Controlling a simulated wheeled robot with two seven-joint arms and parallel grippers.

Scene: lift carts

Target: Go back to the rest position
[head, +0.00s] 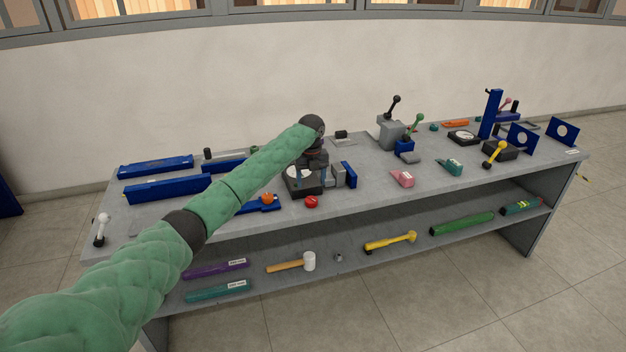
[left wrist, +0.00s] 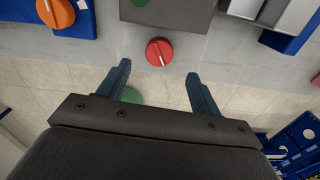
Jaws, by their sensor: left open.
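My left arm, in a green padded sleeve, reaches in from the left of the head view and over the grey workbench (head: 365,184). My left gripper (head: 312,178) points down near the bench's front edge, by a dark block with a round pale top (head: 303,187). In the left wrist view its two blue fingers (left wrist: 158,72) stand apart with nothing between them. A red knob (left wrist: 159,52) lies on the bench edge just beyond the fingertips. It also shows in the head view (head: 311,202). My right gripper is not in view.
Blue bars (head: 156,166) and an orange knob (head: 268,198) lie on the left of the bench. A grey block with a black-knobbed lever (head: 392,130) and a blue post (head: 491,113) stand right. The lower shelf holds a white-headed mallet (head: 309,262). Floor in front is clear.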

